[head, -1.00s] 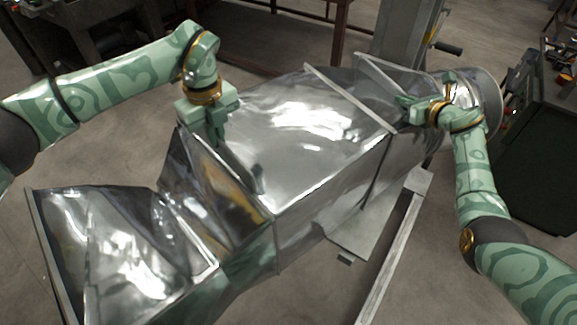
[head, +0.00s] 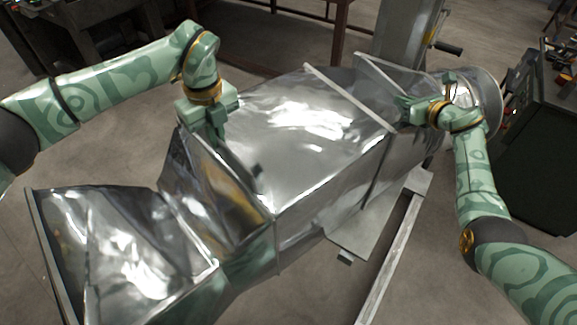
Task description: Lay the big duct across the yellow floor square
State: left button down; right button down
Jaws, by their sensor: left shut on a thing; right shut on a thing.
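The big duct (head: 300,135) is a shiny sheet-metal piece that fills the middle of the head view. It runs from a wide flared end at the lower left to a round collar at the upper right. My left gripper (head: 207,128) is shut on the duct at the seam left of its middle. My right gripper (head: 412,112) is shut on the duct near the flange by its far right end. The fingertips of both are partly hidden. The yellow floor square is not visible; only a yellow reflection shows on the duct's side.
A grey machine column (head: 405,35) with a flat foot and long rail (head: 392,255) stands behind and under the duct. A dark cabinet (head: 545,150) is close at the right. A dark bench (head: 90,40) is at the upper left. Bare concrete floor shows at the left.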

dwell(0.3)
